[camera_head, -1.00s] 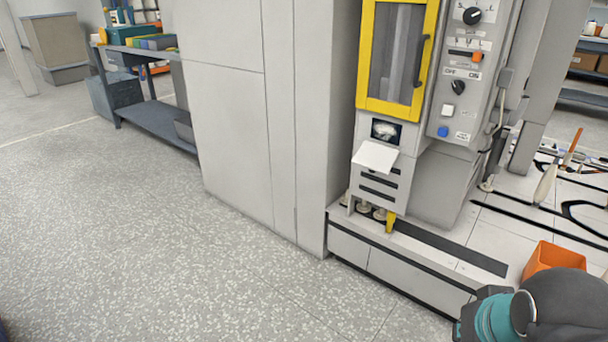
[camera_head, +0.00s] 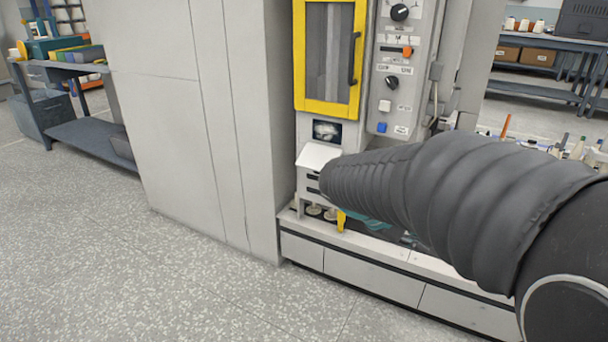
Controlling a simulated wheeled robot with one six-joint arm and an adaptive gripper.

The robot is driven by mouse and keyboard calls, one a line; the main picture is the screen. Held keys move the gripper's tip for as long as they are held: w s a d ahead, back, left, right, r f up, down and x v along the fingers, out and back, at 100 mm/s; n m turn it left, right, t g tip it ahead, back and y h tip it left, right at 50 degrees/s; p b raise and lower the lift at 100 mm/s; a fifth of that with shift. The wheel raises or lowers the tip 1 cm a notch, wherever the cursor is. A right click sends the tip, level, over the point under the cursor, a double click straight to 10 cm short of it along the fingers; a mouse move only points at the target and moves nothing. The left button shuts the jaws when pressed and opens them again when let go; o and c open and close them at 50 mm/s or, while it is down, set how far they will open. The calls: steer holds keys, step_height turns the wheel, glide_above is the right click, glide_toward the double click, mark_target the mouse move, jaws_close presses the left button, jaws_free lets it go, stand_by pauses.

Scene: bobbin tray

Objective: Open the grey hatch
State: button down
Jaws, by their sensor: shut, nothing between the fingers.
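A pale grey flap (camera_head: 318,156), which looks like the hatch, sits on the front of the machine below the yellow-framed door. It slants outward under a small dark opening (camera_head: 327,131) with something whitish inside. I cannot tell whether it is fully open. My arm's dark ribbed sleeve crosses from the lower right and its end covers the machine front just right of and below the flap. My gripper is not visible; the sleeve hides whatever lies behind it.
The yellow-framed door (camera_head: 300,60) with a dark handle is shut above. A control panel (camera_head: 392,60) with knobs and buttons stands to its right. A tall grey cabinet (camera_head: 165,120) is on the left. Speckled floor (camera_head: 130,270) is clear in front.

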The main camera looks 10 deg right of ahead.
mark_target(320, 161)
steer(key=w+f+n+t+h, duration=0.1)
steer(key=w+n+t+h, duration=0.15)
steer(key=w, duration=0.55)
steer(key=w+a+f+n+t+h+b, duration=0.15)
steer(key=w+n+h, duration=0.25)
steer(key=w, duration=0.4)
steer(key=w+f+n+t+h, duration=0.1)
steer(key=w+n+h, duration=0.25)
steer(key=w, duration=0.45)
steer(key=w+a+f+n+t+y, duration=0.2)
steer(key=w+a+f+n+t, duration=0.4)
steer(key=a+f+t, duration=0.2)
steer(key=w+a+f+n+t+y, duration=0.2)
steer(key=w+a+f+n+t, duration=0.35)
steer(key=a+f+t, duration=0.2)
steer(key=w+d+r, duration=0.3)
steer(key=w+r, duration=0.1)
steer(key=r, duration=0.5)
steer(key=shift+d+r+n+t, duration=0.2)
steer(key=shift+n+t, duration=0.15)
steer(key=shift+n, duration=0.1)
